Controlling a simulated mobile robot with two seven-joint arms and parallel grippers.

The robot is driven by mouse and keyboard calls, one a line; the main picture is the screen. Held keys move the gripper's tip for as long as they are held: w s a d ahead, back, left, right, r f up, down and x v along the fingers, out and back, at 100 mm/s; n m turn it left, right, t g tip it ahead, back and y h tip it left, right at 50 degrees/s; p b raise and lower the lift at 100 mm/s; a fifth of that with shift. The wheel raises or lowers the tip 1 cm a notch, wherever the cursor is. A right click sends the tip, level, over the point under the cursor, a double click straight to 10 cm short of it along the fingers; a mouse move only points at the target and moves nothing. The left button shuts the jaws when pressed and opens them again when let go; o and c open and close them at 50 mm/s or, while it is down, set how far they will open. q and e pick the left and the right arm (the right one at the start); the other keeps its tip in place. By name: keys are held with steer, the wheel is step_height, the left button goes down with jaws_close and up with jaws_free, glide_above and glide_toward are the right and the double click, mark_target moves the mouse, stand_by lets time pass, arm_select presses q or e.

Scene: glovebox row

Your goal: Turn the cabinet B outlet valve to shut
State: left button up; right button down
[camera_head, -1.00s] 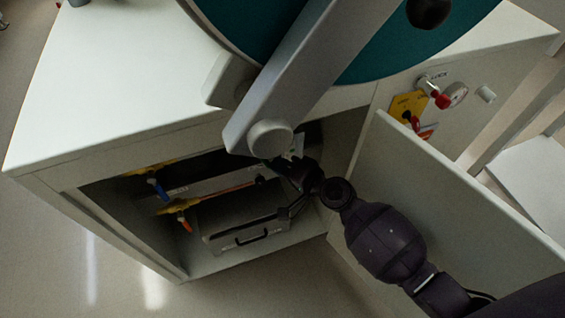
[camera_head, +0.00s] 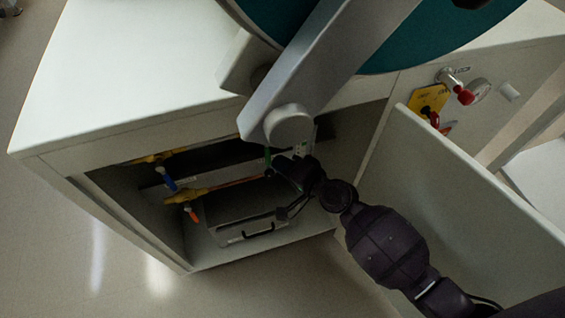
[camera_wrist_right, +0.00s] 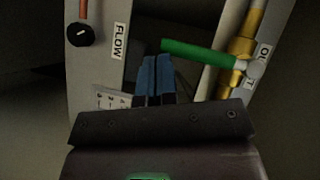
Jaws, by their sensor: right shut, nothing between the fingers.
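A valve with a green lever (camera_wrist_right: 198,53) sits on a brass pipe (camera_wrist_right: 243,46) at the right of the right wrist view. A partly covered label beside it (camera_wrist_right: 264,54) begins with "OU". The lever lies roughly crosswise to the pipe, its free end pointing left. In the head view a bit of green lever (camera_head: 267,156) shows inside the open cabinet, mostly hidden. My right gripper (camera_wrist_right: 156,62) has its blue fingertips together and empty, just below the lever's free end; I cannot tell whether they touch it. It also shows in the head view (camera_head: 272,168). My left gripper is not in view.
A black knob (camera_wrist_right: 80,35) stands by a FLOW label (camera_wrist_right: 119,42). A blue lever (camera_head: 170,183) and an orange lever (camera_head: 193,214) are at the cabinet's left. A case (camera_head: 240,232) lies low inside. The open door (camera_head: 450,190) stands right of my arm.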

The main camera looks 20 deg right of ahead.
steer(key=shift+s+a, duration=0.1)
steer(key=shift+s, duration=0.05)
arm_select(q)
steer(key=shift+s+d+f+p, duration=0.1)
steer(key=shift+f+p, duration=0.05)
steer(key=shift+p, duration=0.15)
arm_select(e)
steer(key=v, duration=0.7)
stand_by(0.4)
steer(key=shift+s, duration=0.15)
